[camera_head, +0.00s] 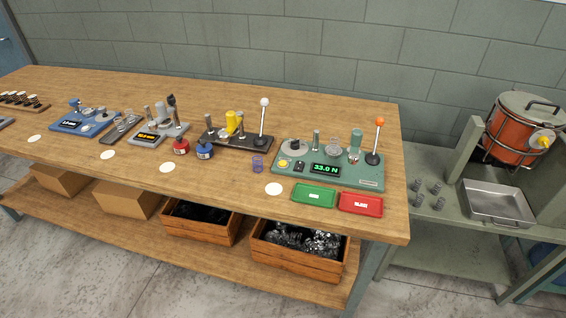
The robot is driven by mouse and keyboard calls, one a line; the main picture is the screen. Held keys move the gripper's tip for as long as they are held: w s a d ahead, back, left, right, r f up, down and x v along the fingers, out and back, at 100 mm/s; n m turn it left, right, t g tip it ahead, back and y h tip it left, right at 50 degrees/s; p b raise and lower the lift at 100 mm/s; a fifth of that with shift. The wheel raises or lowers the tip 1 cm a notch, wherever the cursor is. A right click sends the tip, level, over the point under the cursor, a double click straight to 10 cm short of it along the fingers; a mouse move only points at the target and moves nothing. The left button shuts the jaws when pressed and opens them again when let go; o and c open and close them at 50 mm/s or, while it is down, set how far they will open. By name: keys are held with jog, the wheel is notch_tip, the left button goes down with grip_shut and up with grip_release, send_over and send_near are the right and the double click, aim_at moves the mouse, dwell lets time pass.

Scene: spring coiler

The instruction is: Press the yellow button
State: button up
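A small yellow button (283,163) sits on the front left part of a green machine (376,178) near the right end of the wooden bench. Next to it on the machine are a dark display (326,169) reading 33.0 N, a grey round disc (293,147) and a lever with an orange knob (379,122). The button's top faces up and looks uncovered. My gripper is not in view.
A green tray (314,195) and a red tray (361,204) lie in front of the machine. To its left stands a black-based device with a white-knobbed lever (264,102). A white disc (273,189) lies by the bench's front edge. The wall (330,45) is behind.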

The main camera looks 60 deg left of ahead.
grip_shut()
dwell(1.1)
